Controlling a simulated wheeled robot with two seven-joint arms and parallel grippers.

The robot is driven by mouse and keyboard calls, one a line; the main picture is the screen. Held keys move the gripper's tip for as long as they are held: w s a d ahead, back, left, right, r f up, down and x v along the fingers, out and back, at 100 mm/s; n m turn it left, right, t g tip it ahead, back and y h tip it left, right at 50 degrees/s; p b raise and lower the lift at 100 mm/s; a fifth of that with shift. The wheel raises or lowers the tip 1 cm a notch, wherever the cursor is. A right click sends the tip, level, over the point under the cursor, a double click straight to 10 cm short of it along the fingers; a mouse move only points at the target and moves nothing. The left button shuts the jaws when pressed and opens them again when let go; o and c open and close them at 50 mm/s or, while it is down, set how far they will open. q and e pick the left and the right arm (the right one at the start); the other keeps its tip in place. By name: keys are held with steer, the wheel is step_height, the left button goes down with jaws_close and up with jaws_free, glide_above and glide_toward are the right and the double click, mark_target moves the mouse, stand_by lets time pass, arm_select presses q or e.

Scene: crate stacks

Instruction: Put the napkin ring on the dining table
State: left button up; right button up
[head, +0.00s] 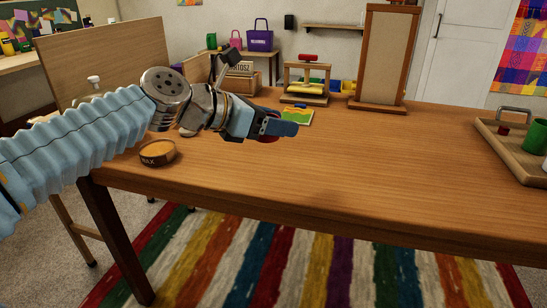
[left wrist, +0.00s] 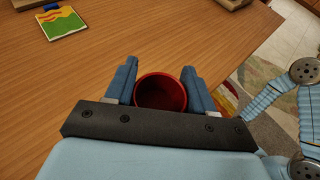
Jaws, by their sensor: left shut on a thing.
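My left gripper (head: 281,128) reaches over the wooden table (head: 365,165). It is shut on a round red napkin ring (left wrist: 160,93), which sits between the two blue fingers in the left wrist view. In the head view only a small dark red part of the ring (head: 267,138) shows at the fingers. The gap between ring and tabletop is hard to judge. My right gripper is in neither view.
A round wax tin (head: 157,153) stands at the left front edge. A colourful card (head: 297,118), a small press (head: 306,84) and a framed board (head: 385,55) are behind. A wooden tray (head: 513,153) is at the right. The table's middle is clear.

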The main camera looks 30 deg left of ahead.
arm_select(q)
steer(key=w+a+f, duration=0.2)
steer(key=w+f, duration=0.1)
steer(key=w, duration=0.2)
steer(key=b, duration=0.3)
glide_above(274, 157)
steer(key=f, duration=0.4)
steer(key=shift+s+d+f, duration=0.2)
steer(key=shift+s+f, duration=0.1)
steer(key=shift+f, duration=0.05)
steer(key=shift+w+a+f, duration=0.1)
steer(key=shift+w+f, duration=0.05)
steer(key=shift+f, duration=0.05)
steer(key=shift+w+a+f+b, duration=0.15)
steer(key=shift+f+b, duration=0.3)
steer(key=shift+f, duration=0.45)
steer(key=shift+w+f+b, duration=0.15)
steer(key=shift+f+b, duration=0.3)
steer(key=shift+f, duration=0.45)
steer(key=shift+f, duration=0.2)
steer(key=o, duration=1)
steer(key=shift+o, duration=0.2)
